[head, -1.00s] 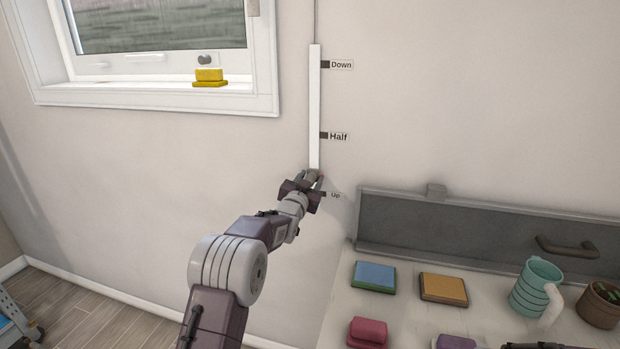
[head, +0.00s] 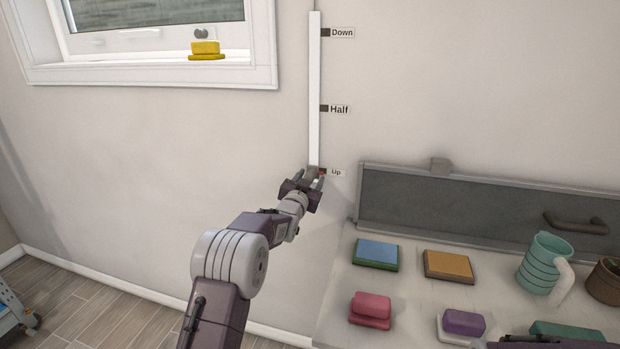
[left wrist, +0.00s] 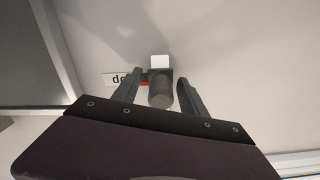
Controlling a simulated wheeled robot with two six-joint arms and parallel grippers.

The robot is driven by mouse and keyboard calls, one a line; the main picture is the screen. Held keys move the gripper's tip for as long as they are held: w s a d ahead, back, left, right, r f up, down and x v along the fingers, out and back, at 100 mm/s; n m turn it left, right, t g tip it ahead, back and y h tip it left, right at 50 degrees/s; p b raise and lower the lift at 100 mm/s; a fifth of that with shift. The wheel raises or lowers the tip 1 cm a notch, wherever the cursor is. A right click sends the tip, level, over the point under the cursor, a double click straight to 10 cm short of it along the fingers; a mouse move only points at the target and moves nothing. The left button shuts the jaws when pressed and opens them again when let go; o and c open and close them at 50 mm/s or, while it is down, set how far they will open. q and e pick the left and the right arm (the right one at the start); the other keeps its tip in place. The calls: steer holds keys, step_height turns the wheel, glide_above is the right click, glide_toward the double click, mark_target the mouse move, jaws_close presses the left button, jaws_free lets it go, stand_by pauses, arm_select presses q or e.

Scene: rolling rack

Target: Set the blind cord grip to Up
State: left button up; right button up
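The blind cord grip (head: 313,171) is a small grey cylinder at the lower end of a white vertical strip (head: 315,95) on the wall. It stands level with the Up label (head: 336,172), below the Half label (head: 339,109) and the Down label (head: 342,32). My left gripper (head: 314,181) is at the grip. In the left wrist view the grip (left wrist: 160,92) is between the two fingers, with a clear gap to the right finger, so my left gripper (left wrist: 158,92) is open around it. A small red patch shows beside the grip.
A grey-backed shelf (head: 450,206) at the right holds a blue-green block (head: 376,253), an orange block (head: 448,265), pink blocks (head: 370,309) and a teal mug (head: 545,262). A window sill with a yellow block (head: 206,49) is upper left. The wall left of the strip is clear.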

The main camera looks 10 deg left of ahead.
arm_select(q)
steer(key=shift+r, duration=0.15)
steer(key=shift+s, duration=0.6)
steer(key=s, duration=0.8)
steer(key=shift+a+b, duration=0.15)
steer(key=shift+b, duration=0.3)
